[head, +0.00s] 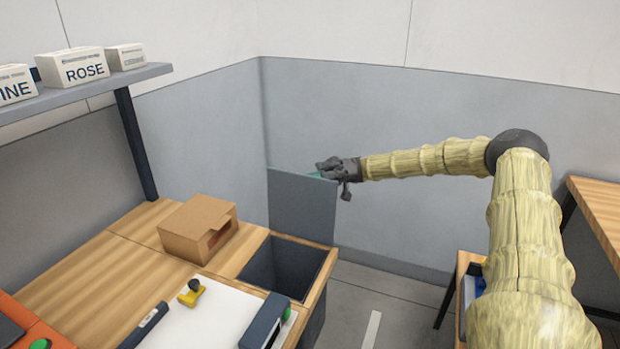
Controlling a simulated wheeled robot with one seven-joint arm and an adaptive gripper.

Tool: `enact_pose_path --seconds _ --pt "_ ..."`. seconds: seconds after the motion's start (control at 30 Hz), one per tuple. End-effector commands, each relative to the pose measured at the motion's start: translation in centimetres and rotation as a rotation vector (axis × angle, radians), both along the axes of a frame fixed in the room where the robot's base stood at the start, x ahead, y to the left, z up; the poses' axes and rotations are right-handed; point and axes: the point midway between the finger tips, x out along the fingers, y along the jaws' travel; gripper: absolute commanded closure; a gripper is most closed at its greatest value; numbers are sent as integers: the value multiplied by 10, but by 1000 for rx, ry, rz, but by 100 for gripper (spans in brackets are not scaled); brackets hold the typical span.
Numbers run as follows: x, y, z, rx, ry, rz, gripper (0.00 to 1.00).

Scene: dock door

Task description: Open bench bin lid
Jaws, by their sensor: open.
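The bench bin (321,287) is a dark grey box set into the right end of the wooden bench. Its grey lid (302,208) stands upright at the back edge of the opening, and the dark inside shows. My gripper (333,176) is at the lid's top right edge, open, with my arm reaching in from the right. A bit of teal shows between the gripper and the lid's top edge; I cannot tell what it is. Whether the fingers touch the lid is not clear.
A cardboard box (197,228) sits on the bench left of the bin. A white sheet, a yellow-handled stamp (191,293) and a dark blue device (265,322) lie nearer. A shelf (80,92) with labelled boxes hangs at upper left. Another wooden table (600,215) stands at right.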

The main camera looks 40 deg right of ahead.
Motion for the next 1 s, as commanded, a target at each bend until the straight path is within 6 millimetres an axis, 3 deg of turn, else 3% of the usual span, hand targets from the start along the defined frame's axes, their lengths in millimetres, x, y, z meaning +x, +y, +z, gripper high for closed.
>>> enact_pose_path --seconds 0.3,1.0 --pt "14 -49 -16 -5 0 -1 56" --pt "19 -68 -21 -8 -2 0 56"
